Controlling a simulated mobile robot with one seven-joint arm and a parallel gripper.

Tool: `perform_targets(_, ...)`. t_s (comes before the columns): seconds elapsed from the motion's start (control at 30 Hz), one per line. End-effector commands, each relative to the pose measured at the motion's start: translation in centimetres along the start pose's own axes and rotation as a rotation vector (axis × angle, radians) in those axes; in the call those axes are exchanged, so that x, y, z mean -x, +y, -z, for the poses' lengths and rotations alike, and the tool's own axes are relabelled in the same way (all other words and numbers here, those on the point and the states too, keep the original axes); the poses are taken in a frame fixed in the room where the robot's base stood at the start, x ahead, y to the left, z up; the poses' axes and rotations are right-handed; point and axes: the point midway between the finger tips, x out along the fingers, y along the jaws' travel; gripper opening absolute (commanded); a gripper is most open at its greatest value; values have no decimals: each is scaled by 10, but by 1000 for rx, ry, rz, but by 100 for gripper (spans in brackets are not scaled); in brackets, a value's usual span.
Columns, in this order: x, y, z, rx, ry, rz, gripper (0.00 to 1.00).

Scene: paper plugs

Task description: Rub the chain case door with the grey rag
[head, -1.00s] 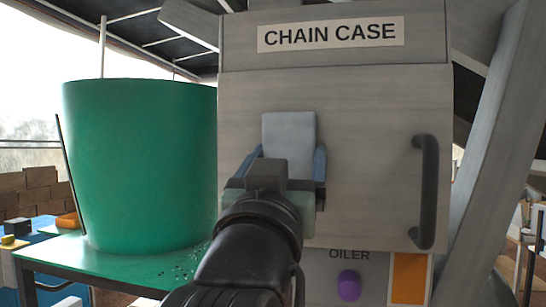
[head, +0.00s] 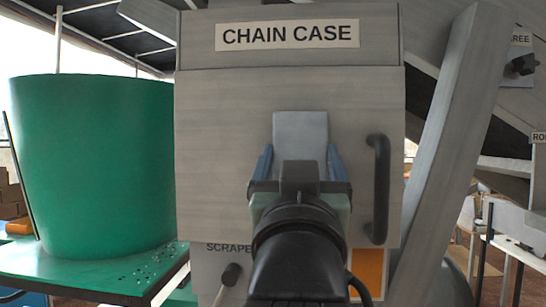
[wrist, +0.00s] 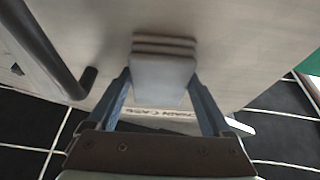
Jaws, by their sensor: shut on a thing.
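The chain case door (head: 225,130) is a flat grey panel, closed, with a dark vertical handle (head: 378,190) on its right side and a CHAIN CASE label (head: 287,34) above it. My gripper (head: 300,158) is shut on the grey rag (head: 300,132), a folded pale grey pad held upright in front of the door's middle. In the wrist view the rag (wrist: 163,75) sits between the two blue fingers, its folded layers at the door surface; I cannot tell for certain that it touches. The handle (wrist: 45,50) is at the left there. My gripper hides the door's lower middle.
A big green tub (head: 90,170) stands on a green table (head: 80,275) at the left. A slanted grey beam (head: 440,150) rises right of the door. A SCRAPER knob (head: 232,274) and an orange panel (head: 368,270) are below the door.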

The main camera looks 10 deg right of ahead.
Motion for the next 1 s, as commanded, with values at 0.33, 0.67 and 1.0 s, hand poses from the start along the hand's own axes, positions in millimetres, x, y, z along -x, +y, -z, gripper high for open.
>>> perform_targets(0.33,0,-18,-1,-1,-2,3,39)
perform_targets(0.67,-1,-40,-1,0,-3,1,39)
perform_targets(1.0,1,-63,-1,-1,-2,5,39)
